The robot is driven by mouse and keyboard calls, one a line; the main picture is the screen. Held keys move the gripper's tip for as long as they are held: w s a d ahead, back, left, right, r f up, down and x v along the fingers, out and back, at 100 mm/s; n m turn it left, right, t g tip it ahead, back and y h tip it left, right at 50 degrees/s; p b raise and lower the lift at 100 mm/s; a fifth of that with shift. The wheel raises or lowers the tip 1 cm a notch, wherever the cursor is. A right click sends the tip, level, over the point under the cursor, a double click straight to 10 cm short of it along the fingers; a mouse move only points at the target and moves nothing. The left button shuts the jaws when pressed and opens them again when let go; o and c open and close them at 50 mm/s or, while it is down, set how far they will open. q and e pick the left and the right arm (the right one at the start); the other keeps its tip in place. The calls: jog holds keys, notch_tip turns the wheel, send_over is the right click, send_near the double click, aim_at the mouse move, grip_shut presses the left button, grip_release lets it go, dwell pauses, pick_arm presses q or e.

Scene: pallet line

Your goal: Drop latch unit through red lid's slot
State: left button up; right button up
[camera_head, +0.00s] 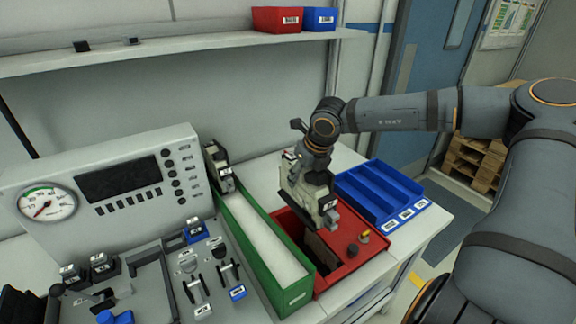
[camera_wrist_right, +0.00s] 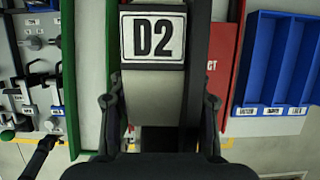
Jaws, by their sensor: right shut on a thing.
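The latch unit (camera_head: 322,203) is a pale grey and black block. Its white D2 label (camera_wrist_right: 153,37) fills the upper middle of the right wrist view. My right gripper (camera_head: 311,177) is shut on the unit and holds it upright over the red box. In the right wrist view its two fingers (camera_wrist_right: 160,110) stand on either side of the unit. The red lid (camera_head: 345,234) has a dark slot opening (camera_head: 309,245) at its left, just below and left of the unit. The unit's lower end appears above the lid; its exact height is unclear. My left gripper is not in view.
A green-walled bin (camera_head: 270,262) stands left of the red box, with a similar grey unit (camera_head: 219,167) at its far end. A blue divided tray (camera_head: 380,192) is at right. A gauge panel (camera_head: 110,185) and a lever fixture (camera_head: 205,280) are at left.

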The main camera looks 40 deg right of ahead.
jog(key=shift+s+r, duration=0.25)
jog(key=shift+s, duration=0.3)
jog(key=shift+s+r, duration=0.2)
jog(key=shift+s, duration=0.3)
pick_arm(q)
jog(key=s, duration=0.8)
pick_arm(e)
jog(key=shift+s+f, duration=0.1)
jog(key=shift+f, duration=0.35)
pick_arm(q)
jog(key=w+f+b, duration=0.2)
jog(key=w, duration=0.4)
pick_arm(e)
jog(key=x, duration=0.3)
jog(key=shift+s+a+f, duration=0.1)
jog(key=shift+s+f, duration=0.1)
jog(key=shift+f, duration=0.15)
notch_tip(320, 180, down, 4)
jog(key=shift+f+b, duration=0.2)
jog(key=shift+b, duration=0.75)
pick_arm(q)
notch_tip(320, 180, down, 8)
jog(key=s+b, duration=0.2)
jog(key=b, duration=0.4)
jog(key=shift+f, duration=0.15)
pick_arm(e)
notch_tip(320, 180, down, 5)
jog(key=shift+r, duration=0.1)
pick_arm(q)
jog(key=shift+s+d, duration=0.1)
